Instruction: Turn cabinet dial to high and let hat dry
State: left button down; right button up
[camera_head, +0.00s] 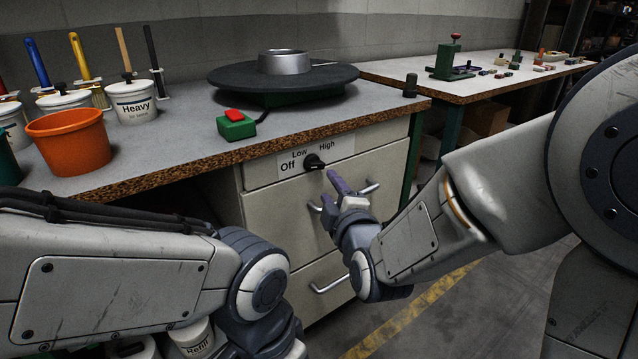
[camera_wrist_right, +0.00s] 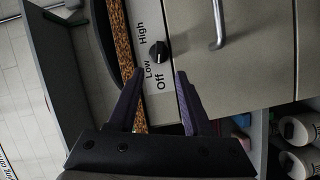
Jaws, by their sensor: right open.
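The black dial (camera_head: 313,161) sits on the cabinet's (camera_head: 262,171) front panel beside a label reading Off, Low and High. I cannot surely tell which word it points at. It also shows in the right wrist view (camera_wrist_right: 158,50). My right gripper (camera_head: 332,190) is open and empty, just in front of and below the dial. In the right wrist view its purple fingers (camera_wrist_right: 160,73) lie on either side of the dial's line, apart from it. A dark, wide-brimmed round hat shape (camera_head: 225,77) with a grey metallic ring on top rests on the table. My left gripper is outside the view.
A green box with a red button (camera_head: 236,124) stands on the table (camera_head: 190,110) above the dial. An orange bucket (camera_head: 70,143) and white labelled pots (camera_head: 133,105) stand at left. Drawer handles (camera_head: 330,284) stick out below the dial. A second table (camera_head: 400,70) stands behind right.

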aim_at(317, 167)
jog(key=b+x, duration=0.1)
jog(key=x, duration=0.9)
jog(key=shift+b, duration=0.4)
grip_shut()
